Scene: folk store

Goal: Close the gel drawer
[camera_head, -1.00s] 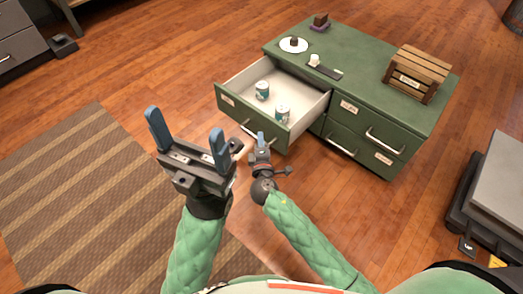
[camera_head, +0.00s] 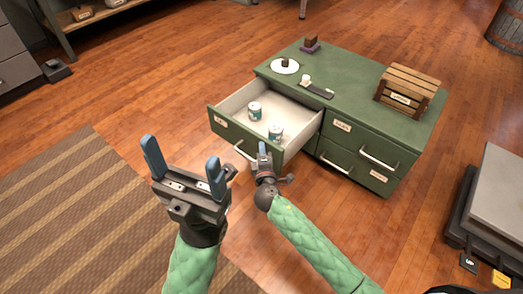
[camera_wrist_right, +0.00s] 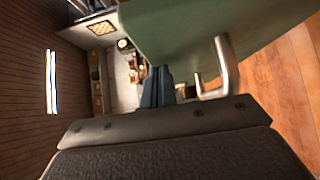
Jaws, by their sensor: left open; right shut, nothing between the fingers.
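The green cabinet (camera_head: 345,97) stands ahead, with its upper left drawer (camera_head: 235,134) pulled well out. Two cans, one at the back (camera_head: 255,110) and one nearer the front (camera_head: 276,133), stand in the drawer. The drawer's label is too small to read. My right gripper (camera_head: 263,150) is shut and empty at the drawer front, near the right end of its handle (camera_head: 246,152). In the right wrist view its blue fingers (camera_wrist_right: 157,88) are together beside the green front and a metal handle (camera_wrist_right: 226,68). My left gripper (camera_head: 183,165) is open and empty, left of the drawer.
On the cabinet top are a wooden crate (camera_head: 408,91), a white plate (camera_head: 285,66) and a dark tray (camera_head: 316,90). A striped rug (camera_head: 70,215) lies at left. A grey-topped block (camera_head: 497,205) stands at right. Wooden floor is clear between.

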